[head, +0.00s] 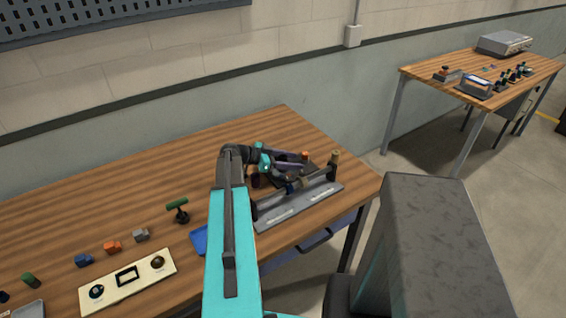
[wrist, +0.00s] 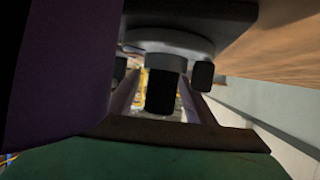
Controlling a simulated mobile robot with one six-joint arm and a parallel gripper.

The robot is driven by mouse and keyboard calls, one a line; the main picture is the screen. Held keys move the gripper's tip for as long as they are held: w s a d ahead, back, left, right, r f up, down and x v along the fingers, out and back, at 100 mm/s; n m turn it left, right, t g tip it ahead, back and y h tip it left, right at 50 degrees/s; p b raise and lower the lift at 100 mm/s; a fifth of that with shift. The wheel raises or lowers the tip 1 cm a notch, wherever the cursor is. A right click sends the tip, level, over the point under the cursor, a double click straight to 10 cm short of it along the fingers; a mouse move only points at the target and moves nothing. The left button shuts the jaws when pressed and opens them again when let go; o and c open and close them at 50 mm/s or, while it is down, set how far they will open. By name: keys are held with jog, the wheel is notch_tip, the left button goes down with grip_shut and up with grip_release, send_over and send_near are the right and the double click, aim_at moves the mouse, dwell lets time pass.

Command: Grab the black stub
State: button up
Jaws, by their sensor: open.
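In the head view my gripper (head: 289,166) is low over the dark roller fixture at the table's right end. There the black stub cannot be told apart from the arm and the fixture.
A grey rail plate (head: 300,208) lies in front of the fixture, with a tan-topped post (head: 334,164) beside it. A cream panel with knobs (head: 128,283), a green-topped piece (head: 178,206) and small coloured blocks lie to the left. The table's back left is clear.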

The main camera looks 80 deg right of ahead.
dwell(0.4)
grip_shut()
jog(key=shift+r, duration=0.2)
notch_tip(320, 180, up, 10)
jog(key=b, duration=0.3)
jog(key=shift+f, duration=0.15)
dwell(0.4)
dwell(0.5)
